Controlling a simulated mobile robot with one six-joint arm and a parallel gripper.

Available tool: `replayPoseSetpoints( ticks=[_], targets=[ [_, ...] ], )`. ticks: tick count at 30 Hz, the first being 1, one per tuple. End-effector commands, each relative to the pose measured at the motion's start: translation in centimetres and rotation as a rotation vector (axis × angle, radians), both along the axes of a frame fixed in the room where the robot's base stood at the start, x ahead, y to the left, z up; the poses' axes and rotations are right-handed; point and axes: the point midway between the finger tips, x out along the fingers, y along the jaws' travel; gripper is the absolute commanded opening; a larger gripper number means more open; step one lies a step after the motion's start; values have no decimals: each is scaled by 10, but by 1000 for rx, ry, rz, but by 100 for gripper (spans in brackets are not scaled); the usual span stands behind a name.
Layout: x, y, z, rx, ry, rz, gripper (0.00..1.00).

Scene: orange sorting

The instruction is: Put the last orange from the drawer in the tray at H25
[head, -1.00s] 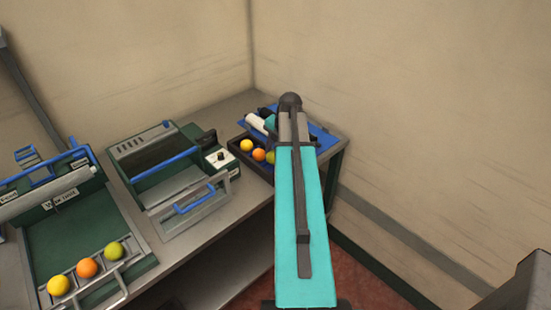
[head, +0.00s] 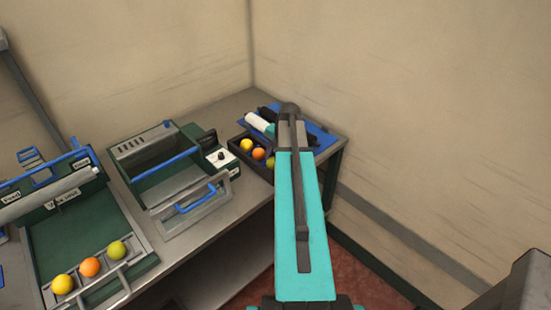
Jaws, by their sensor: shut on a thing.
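My teal arm (head: 303,225) reaches away from me toward the back right corner of the bench. My gripper is not visible, as my arm covers that spot, so I cannot see what it holds. A dark tray (head: 236,148) by the arm holds a yellow fruit (head: 246,145), an orange one (head: 259,154) and a green one (head: 270,163) partly behind the arm. A green station at left has a front rack (head: 128,289) with a yellow (head: 62,284), an orange (head: 89,267) and a green fruit (head: 117,249). No H25 label is readable.
A green open-topped box (head: 141,178) with a blue bar stands mid-bench, a grey panel (head: 162,222) with a blue handle in front. A small control box (head: 222,157) stands beside it. A blue mat (head: 328,140) lies at the back right corner. Walls close in behind and right.

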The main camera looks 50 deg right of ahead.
Motion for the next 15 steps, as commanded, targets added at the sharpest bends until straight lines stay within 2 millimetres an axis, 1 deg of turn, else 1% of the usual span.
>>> replayPoseSetpoints(
  ticks=[8, 9, 10, 15],
  targets=[
    [0, 0, -3, 0, 0, 1, 18],
    [0, 0, -3, 0, 0, 1, 43],
    [0, 0, -2, 0, 0, 1, 48],
    [0, 0, -3, 0, 1, 1, 49]
  ],
)
